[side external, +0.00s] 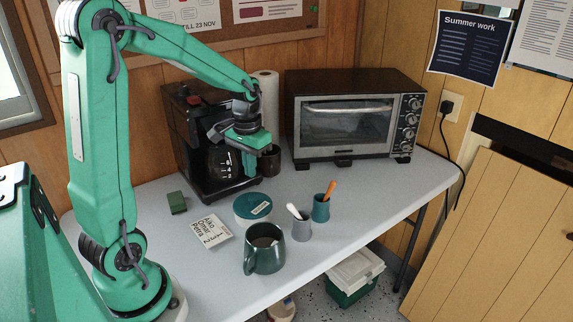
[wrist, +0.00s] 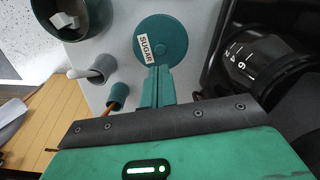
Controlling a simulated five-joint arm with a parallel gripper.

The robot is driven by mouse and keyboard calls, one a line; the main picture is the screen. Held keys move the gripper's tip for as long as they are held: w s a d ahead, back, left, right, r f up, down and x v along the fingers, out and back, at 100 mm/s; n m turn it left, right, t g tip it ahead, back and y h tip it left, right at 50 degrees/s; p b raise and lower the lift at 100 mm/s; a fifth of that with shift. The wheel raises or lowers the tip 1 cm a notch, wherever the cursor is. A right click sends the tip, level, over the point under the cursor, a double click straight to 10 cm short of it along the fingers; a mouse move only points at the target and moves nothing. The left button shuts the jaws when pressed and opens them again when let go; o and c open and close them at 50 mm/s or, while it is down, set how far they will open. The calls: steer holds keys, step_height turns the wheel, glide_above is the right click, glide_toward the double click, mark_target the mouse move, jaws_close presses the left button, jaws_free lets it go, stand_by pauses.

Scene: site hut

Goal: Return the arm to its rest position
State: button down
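My arm reaches out over the table from the left in the side external view.
The coffee maker (side external: 197,130) and toaster oven (side external: 345,120) stand at the back. The table's right side (side external: 400,190) is clear.

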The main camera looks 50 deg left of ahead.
steer(key=s+d+r+m+t, duration=0.3)
steer(key=s+d+r+t, duration=0.2)
steer(key=s+d+r, duration=0.5)
steer(key=shift+s+d+r+t, duration=0.3)
steer(key=shift+s+d, duration=0.6)
steer(key=shift+d, duration=0.9)
